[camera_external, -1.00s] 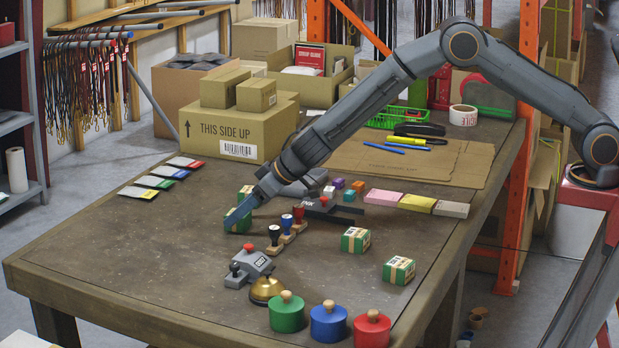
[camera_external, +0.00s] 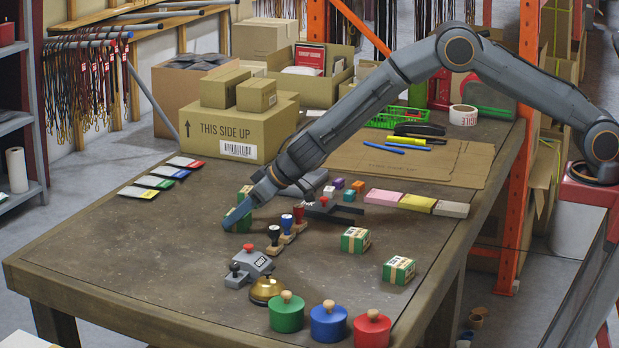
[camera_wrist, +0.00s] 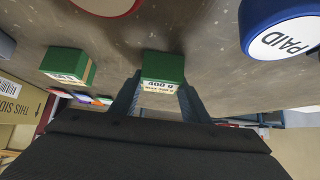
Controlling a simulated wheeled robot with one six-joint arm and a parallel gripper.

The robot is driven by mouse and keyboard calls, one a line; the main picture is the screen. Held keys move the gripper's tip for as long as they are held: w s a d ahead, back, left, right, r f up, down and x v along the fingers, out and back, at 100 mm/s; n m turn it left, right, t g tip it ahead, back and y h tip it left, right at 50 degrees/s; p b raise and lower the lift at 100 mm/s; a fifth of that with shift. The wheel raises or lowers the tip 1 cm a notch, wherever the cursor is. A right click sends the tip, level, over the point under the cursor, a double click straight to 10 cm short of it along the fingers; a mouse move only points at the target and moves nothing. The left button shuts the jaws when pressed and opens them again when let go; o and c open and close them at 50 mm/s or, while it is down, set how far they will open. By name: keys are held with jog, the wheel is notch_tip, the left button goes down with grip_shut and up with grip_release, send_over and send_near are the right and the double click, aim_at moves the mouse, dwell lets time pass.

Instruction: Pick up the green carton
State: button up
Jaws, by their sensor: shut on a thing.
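My gripper (camera_external: 238,214) is at the left-middle of the table in the external view. In the wrist view my gripper (camera_wrist: 160,92) has one finger on each side of a green carton (camera_wrist: 163,66) with a white label reading 400 g, and it is shut on it. In the external view the held green carton (camera_external: 242,225) is partly hidden by a finger, and it is hard to tell if it touches the table. Another green carton (camera_wrist: 66,62) lies to the left in the wrist view. Two more green cartons (camera_external: 355,240) (camera_external: 398,270) sit apart at the right.
Handled stamps (camera_external: 287,222) stand close to the right of my gripper. A grey device (camera_external: 250,268), a brass bell (camera_external: 266,290) and green, blue and red round pots (camera_external: 328,325) are along the front. A large cardboard box (camera_external: 235,128) stands behind. The table's left front is clear.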

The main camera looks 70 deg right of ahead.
jog(key=shift+r, duration=0.2)
notch_tip(320, 180, up, 9)
jog(key=shift+r+p, duration=0.2)
jog(key=shift+p, duration=0.85)
jog(key=shift+d+r, duration=0.15)
jog(key=shift+d, duration=0.3)
jog(key=s+d, duration=0.8)
jog(key=d, duration=0.5)
jog(key=s+d, duration=0.9)
jog(key=d, duration=0.4)
jog(key=s+a+n+g+y+p, duration=0.2)
jog(key=s+a+n, duration=0.2)
jog(key=a, duration=1)
jog(key=s+a+n+g+y+p, duration=0.1)
jog(key=s+a+n+g+y, duration=0.25)
jog(key=a, duration=1.15)
jog(key=s+a+n+y+p, duration=0.2)
jog(key=s+a+n, duration=0.25)
jog(key=a, duration=0.95)
jog(key=shift+h, duration=0.25)
jog(key=f, duration=0.6)
jog(key=s+f, duration=0.1)
jog(key=f, duration=0.2)
jog(key=shift+a+f, duration=0.2)
jog(key=shift+f, duration=0.2)
